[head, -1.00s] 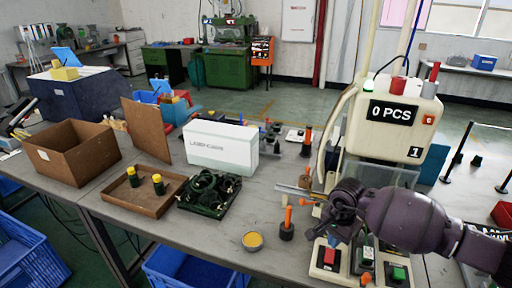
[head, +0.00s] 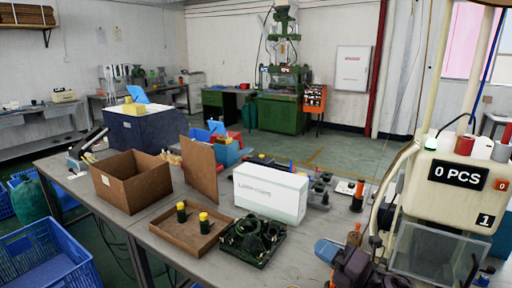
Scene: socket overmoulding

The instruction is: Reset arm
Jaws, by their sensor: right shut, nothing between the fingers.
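My right gripper (head: 350,262) shows at the bottom edge of the head view, right of centre, as dark purple-grey parts, partly cut off. It is in front of the counting machine (head: 447,178), whose sign reads "0 PCS". It is shut and holds nothing that I can see. A blue-grey rounded piece shows just left of it; I cannot tell what it is. My left gripper is not in view.
On the table, left of my right gripper, stand a white box (head: 270,194), a green tray of dark ring parts (head: 262,252), a shallow brown tray (head: 168,236) with two yellow-topped pieces, and an open brown box (head: 118,190). A blue crate (head: 45,250) is at lower left.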

